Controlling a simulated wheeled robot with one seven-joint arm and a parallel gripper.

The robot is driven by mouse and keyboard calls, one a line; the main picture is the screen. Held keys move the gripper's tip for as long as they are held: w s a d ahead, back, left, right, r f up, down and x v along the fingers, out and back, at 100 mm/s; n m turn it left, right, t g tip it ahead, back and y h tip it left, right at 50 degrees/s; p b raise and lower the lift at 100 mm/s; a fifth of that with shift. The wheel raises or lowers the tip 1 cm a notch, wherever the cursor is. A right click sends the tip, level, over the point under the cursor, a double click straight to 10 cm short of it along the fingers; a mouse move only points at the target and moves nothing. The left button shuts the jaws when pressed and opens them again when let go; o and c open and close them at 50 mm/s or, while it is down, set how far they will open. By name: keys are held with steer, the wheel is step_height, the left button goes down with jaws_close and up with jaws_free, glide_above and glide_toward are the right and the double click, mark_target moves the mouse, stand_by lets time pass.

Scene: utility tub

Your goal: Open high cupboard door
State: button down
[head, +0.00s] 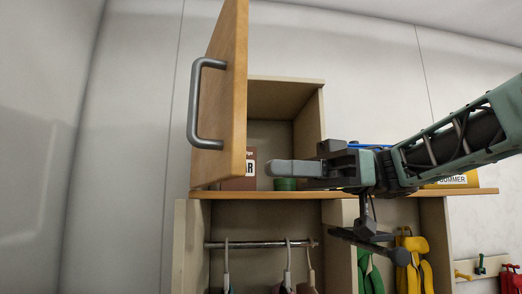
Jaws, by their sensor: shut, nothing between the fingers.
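The high cupboard door (224,95) is a wooden panel with a grey bar handle (193,105). It stands swung well open, out toward me on the left. The cupboard (288,97) behind it is a small beige box with its inside showing. My gripper (270,168) is shut and empty. In the picture its fingers overlap the lower front of the cupboard opening, just right of the door's edge. I cannot tell whether the fingers touch the door. The handle is apart from my gripper.
A wooden shelf board (335,194) runs under the cupboard. A brown box (240,182) and a green round item (285,184) sit behind my gripper. Below is a rail (262,244) with hangers. A yellow garment (413,262) hangs at right. Wall space left of the door is clear.

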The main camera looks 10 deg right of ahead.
steer(key=shift+p+x, duration=0.8)
steer(key=shift+x, duration=1.1)
steer(key=p+x, duration=0.1)
steer(key=x, duration=1.2)
steer(key=shift+w+a, duration=0.25)
steer(key=shift+w, duration=0.1)
steer(key=shift+d, duration=0.1)
